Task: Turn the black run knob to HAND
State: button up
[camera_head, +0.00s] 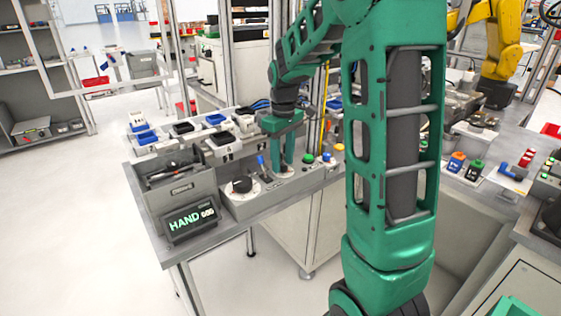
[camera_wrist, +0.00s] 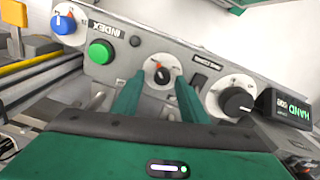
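A small black knob (camera_wrist: 162,74) with a pale pointer sits on a round white dial in the grey panel in the wrist view. My gripper (camera_wrist: 158,82) is open, its two green fingers on either side of this knob; contact cannot be told. In the head view my gripper (camera_head: 283,168) points down at the panel and largely hides that knob. A larger black knob (camera_head: 241,184) on a white dial stands to its left; it shows at right in the wrist view (camera_wrist: 236,102). A display (camera_head: 190,220) reads HAND. The dial lettering is too small to read.
A green button (camera_wrist: 101,52) and a blue knob (camera_wrist: 63,24) share the panel. A grey bin (camera_head: 178,190) stands behind the display. Small trays (camera_head: 183,128) lie farther back on the bench.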

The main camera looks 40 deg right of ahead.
aim_at(283, 163)
jog(key=shift+s, duration=0.1)
notch_tip(283, 163, up, 11)
jog(key=shift+f, duration=0.15)
dwell(0.5)
dwell(0.4)
jog(key=s+a+f+m, duration=0.1)
jog(key=s+f+m, duration=0.2)
jog(key=s, duration=0.6)
jog(key=s+a+f+m, duration=0.1)
jog(key=s+f+m, duration=0.2)
jog(key=s, duration=0.7)
jog(key=s+a+f+m, duration=0.1)
jog(key=s+f+m, duration=0.2)
jog(key=s, duration=0.7)
jog(key=shift+s+f, duration=0.15)
jog(key=shift+f, duration=0.15)
